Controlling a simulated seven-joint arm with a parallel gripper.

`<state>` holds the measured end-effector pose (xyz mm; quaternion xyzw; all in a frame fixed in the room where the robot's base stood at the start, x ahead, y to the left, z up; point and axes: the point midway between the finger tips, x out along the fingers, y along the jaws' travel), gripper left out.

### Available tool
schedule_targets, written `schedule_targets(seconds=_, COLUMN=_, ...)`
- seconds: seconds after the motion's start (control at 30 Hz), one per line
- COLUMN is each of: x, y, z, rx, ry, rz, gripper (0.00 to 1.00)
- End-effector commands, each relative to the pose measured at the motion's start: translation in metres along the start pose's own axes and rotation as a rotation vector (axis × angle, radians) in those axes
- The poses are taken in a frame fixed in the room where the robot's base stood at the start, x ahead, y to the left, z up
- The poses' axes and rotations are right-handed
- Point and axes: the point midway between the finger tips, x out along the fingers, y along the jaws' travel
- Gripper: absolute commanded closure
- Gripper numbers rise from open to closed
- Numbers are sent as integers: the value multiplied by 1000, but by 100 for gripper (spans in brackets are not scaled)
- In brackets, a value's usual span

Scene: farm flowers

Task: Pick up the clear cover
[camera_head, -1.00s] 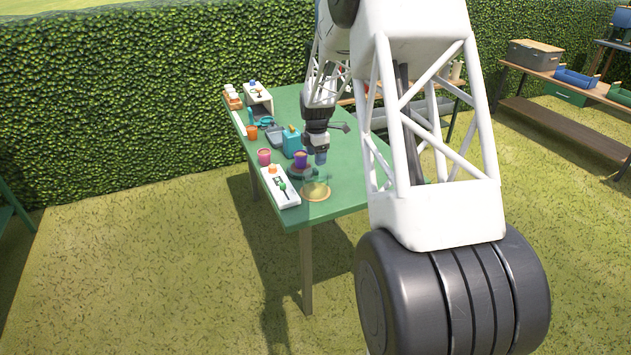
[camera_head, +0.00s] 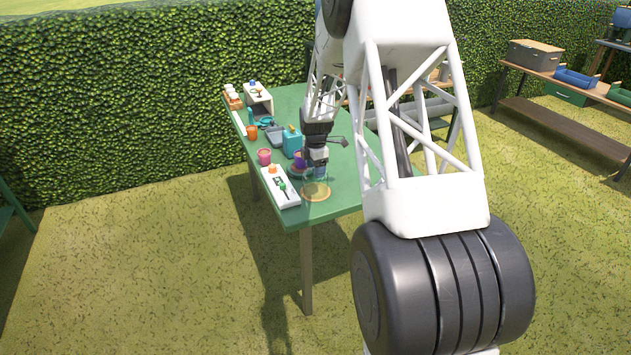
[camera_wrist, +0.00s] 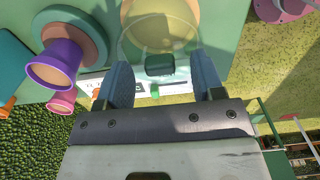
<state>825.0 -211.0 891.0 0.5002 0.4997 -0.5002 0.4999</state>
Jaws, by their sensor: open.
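The clear cover (camera_wrist: 158,22) is a see-through dome over a round yellowish base (camera_head: 315,190) near the front edge of the green table. In the wrist view a dark green block (camera_wrist: 160,65), which looks like the cover's knob, sits between my fingers. My gripper (camera_head: 319,174) is low over the cover, pointing down. In the wrist view its two blue fingers (camera_wrist: 163,75) stand apart on either side of the knob, with gaps visible. The cover's outline is faint in the head view.
A purple pot (camera_wrist: 55,65) stands close beside the cover. A pink pot (camera_head: 264,156), a white panel (camera_head: 281,186) with orange and green parts, and a teal box (camera_head: 292,141) stand left on the table (camera_head: 335,205). The right front of the table is clear.

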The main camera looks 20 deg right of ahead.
Motion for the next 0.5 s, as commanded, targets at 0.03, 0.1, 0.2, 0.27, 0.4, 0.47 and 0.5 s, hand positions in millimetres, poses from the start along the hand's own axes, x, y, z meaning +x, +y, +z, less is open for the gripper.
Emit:
schedule_targets(seconds=0.03, x=0, y=0, z=0, rx=0, ry=0, rz=0, gripper=38)
schedule_targets(seconds=0.1, x=0, y=0, z=0, rx=0, ry=0, rz=0, gripper=38)
schedule_targets(seconds=0.2, x=0, y=0, z=0, rx=0, ry=0, rz=0, gripper=38)
schedule_targets(seconds=0.27, x=0, y=0, z=0, rx=0, ry=0, rz=0, gripper=38)
schedule_targets(seconds=0.4, x=0, y=0, z=0, rx=0, ry=0, rz=0, gripper=54)
schedule_targets(seconds=0.47, x=0, y=0, z=0, rx=0, ry=0, rz=0, gripper=63)
schedule_targets(seconds=0.5, x=0, y=0, z=0, rx=0, ry=0, rz=0, gripper=69)
